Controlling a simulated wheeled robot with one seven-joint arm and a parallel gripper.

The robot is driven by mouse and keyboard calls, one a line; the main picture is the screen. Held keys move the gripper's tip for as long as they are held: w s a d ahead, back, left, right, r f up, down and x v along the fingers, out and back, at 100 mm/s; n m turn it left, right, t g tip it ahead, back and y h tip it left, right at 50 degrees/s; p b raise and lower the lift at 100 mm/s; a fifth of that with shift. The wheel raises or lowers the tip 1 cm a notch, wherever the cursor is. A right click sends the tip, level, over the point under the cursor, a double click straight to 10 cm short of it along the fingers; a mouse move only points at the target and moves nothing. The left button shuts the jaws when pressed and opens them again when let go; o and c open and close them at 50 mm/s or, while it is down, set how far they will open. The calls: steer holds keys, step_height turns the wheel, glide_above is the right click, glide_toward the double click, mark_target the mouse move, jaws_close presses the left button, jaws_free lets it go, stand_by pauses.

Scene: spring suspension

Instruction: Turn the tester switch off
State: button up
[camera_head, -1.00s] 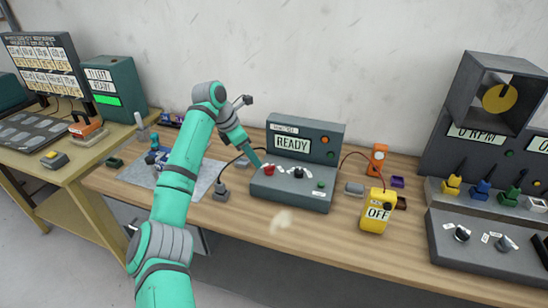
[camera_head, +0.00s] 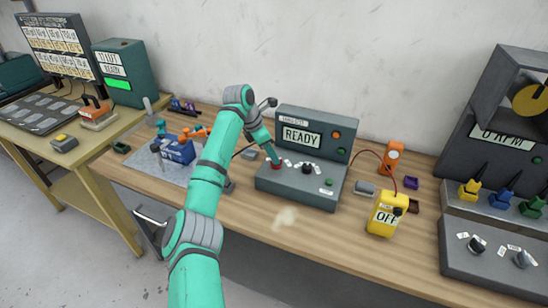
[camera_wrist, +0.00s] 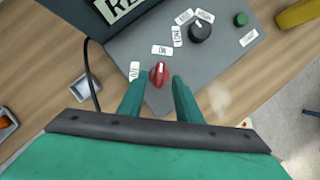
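The tester (camera_head: 297,194) is a dark grey console with a screen reading READY, standing mid-bench. A red knob (camera_wrist: 158,74) with a white pointer mark sits on its sloped top. One white label (camera_wrist: 162,49) lies beyond the knob and another (camera_wrist: 134,70) to its left; their text is hard to read. The knob's pointer faces roughly the label beyond it. In the head view the red knob (camera_head: 277,166) is partly covered by my gripper (camera_head: 274,158). In the wrist view my gripper (camera_wrist: 158,84) is open, its fingers apart on either side of the knob; contact cannot be told.
A black knob (camera_wrist: 200,30) with several labels and a green button (camera_wrist: 241,19) share the tester's top. A yellow meter (camera_head: 386,215) reading OFF stands to the right, wired by a red cable. The bench front (camera_head: 330,240) is clear.

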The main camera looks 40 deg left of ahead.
steer(key=shift+x, duration=1.1)
steer(key=shift+w+d, duration=0.1)
steer(key=shift+w, duration=0.05)
jaws_close()
